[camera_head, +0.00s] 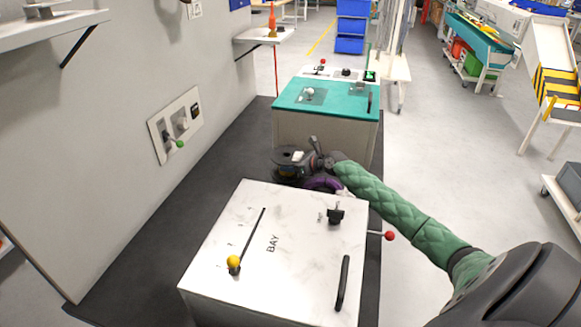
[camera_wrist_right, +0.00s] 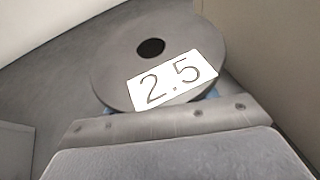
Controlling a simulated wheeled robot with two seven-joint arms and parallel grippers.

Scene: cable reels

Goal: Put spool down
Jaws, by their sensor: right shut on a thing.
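A dark grey spool (camera_head: 287,157) is in the gap between the white cabinet and the teal-topped cabinet in the head view. In the right wrist view the spool (camera_wrist_right: 110,65) shows its round flange, a dark centre hole and a white label reading "2.5". My right gripper (camera_head: 312,163) is at the spool's right side and is shut on it. Its fingertips are mostly hidden in both views. I cannot tell whether the spool touches anything below it. My left gripper is not in view.
The white cabinet marked "BAY" (camera_head: 240,225) stands in front, with a yellow-knobbed lever (camera_head: 234,263) and a red knob (camera_head: 389,236) at its right side. The teal-topped cabinet (camera_head: 330,92) stands behind. A wall panel (camera_head: 163,135) is at left. The dark floor mat (camera_head: 150,228) is clear.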

